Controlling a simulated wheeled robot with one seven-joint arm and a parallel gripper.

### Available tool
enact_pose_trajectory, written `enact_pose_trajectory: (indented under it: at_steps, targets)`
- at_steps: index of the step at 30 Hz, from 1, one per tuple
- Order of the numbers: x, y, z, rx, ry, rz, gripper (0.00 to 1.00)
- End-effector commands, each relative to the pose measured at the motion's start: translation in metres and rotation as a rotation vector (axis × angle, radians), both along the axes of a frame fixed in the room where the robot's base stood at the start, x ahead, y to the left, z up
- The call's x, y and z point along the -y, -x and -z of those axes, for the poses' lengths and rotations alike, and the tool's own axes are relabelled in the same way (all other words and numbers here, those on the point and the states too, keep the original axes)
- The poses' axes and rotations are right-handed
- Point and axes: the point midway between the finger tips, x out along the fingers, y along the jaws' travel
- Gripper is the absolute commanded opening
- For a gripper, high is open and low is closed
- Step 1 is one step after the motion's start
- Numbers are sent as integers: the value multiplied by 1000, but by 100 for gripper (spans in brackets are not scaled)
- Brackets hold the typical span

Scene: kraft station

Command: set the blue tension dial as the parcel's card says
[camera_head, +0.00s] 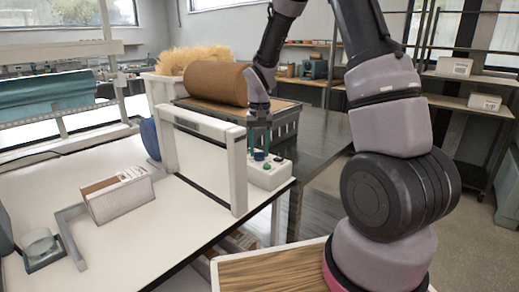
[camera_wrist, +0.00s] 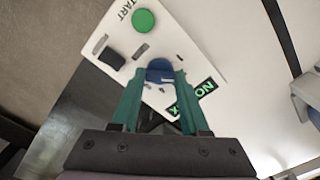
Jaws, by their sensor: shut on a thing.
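The blue tension dial (camera_wrist: 160,72) sits on a white control panel (camera_wrist: 180,40), between the green fingertips of my gripper (camera_wrist: 158,85) in the wrist view. My gripper is shut on the dial. In the head view my gripper (camera_head: 260,143) reaches down to the control box (camera_head: 268,174) at the right end of the bench, and the dial (camera_head: 259,155) shows small between the fingers. The dial's scale marks are mostly hidden by the fingers. A white parcel (camera_head: 123,198) with a printed label stands on the bench at left; its writing is too small to read.
A white frame (camera_head: 207,165) stands upright left of the control box. A brown paper roll (camera_head: 216,83) lies behind. The front bench is mostly clear.

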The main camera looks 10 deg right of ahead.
Motion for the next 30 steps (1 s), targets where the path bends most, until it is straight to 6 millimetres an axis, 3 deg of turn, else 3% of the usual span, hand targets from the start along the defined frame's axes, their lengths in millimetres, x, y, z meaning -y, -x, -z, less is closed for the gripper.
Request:
enact_pose_trajectory:
  at_steps: [2,3,4,5,17,30]
  targets:
    - [0,-1,-1,2,0,-1,0]
    - [0,-1,-1,2,0,-1,60]
    - [0,0,-1,2,0,-1,72]
    - [0,0,-1,1,-1,-1,75]
    - [0,-1,-8,3,0,-1,75]
    - [0,-1,-89,4,0,-2,75]
